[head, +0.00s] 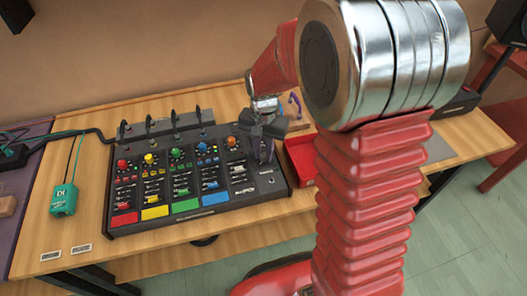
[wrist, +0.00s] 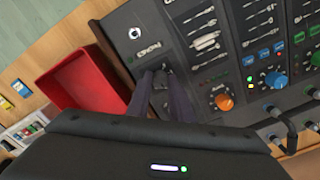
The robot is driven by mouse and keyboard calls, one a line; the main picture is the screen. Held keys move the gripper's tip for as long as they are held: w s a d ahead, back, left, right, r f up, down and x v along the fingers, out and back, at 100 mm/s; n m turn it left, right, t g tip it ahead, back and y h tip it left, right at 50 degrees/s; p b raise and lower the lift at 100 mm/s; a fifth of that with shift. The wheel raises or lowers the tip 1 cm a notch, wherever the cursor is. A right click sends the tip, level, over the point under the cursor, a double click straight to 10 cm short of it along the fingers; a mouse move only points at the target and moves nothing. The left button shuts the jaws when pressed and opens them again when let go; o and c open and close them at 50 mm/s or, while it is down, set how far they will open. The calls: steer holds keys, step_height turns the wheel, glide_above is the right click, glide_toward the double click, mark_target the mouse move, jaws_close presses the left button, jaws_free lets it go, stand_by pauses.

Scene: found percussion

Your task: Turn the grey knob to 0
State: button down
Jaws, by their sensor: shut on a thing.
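The black mixer panel (head: 215,203) lies on the wooden table, with coloured knobs, sliders and coloured pads. My gripper (head: 262,150) points down at the panel's upper right, just right of the orange knob (head: 232,142). In the wrist view, my gripper's two dark fingers (wrist: 161,98) are shut on the grey knob (wrist: 160,77), which shows only in part between them. Its pointer and scale marks cannot be read. In the head view the grey knob is hidden behind the fingers. The orange knob also shows close beside the fingers in the wrist view (wrist: 223,102).
A red tray (head: 302,160) stands right of the panel, close to my gripper. Several upright levers or plugs (head: 173,118) line the panel's back edge. A teal box (head: 63,199) with a cable lies at the left. Bare table shows in front of the panel.

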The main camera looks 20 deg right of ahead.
steer(key=n, duration=0.7)
steer(key=shift+w+r, duration=0.1)
steer(key=n, duration=0.6)
steer(key=shift+n, duration=0.3)
steer(key=n, duration=1.1)
steer(key=shift+a+n, duration=0.1)
steer(key=shift+n, duration=0.3)
steer(key=c, duration=1.9)
jaws_free()
steer(key=shift+c, duration=0.2)
steer(key=o, duration=0.4)
steer(key=shift+c, duration=0.2)
